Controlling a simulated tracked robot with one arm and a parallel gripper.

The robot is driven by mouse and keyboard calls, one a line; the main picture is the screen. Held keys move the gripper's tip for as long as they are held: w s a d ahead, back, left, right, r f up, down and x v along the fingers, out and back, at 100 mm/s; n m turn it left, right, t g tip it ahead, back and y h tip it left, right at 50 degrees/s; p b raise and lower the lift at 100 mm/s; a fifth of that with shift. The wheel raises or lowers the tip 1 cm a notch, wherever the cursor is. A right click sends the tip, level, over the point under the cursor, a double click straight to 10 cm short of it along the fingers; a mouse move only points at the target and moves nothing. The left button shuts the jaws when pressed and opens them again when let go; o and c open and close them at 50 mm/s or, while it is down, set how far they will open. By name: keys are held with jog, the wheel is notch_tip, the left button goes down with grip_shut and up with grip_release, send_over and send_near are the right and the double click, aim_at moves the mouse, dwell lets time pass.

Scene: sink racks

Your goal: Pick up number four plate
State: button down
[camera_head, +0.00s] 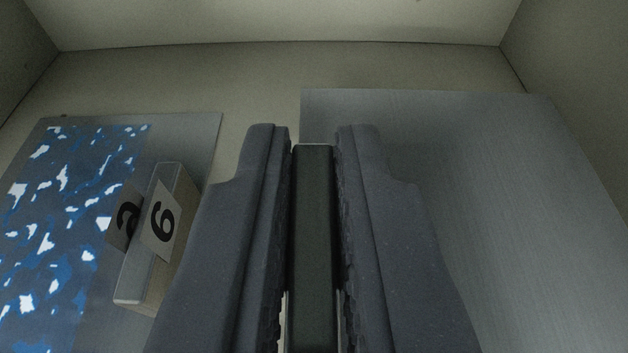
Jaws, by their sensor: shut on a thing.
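My gripper (312,150) is in the middle of the view, its two grey fingers pointing away from me. It is shut on a dark green plate (313,215), seen edge-on as a narrow upright bar between the fingers. No number shows on the held plate from this angle. Its lower part is hidden between the fingers. A light block (134,270) with a label reading 6 stands to the left of the left finger.
A blue and white speckled surface (60,230) lies on a grey metal sheet at the left. A bare grey metal sheet (500,180) lies at the right and is clear. Pale walls (280,22) close off the back and sides.

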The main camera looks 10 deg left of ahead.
jog(key=s+d, duration=0.3)
jog(key=s, duration=1.3)
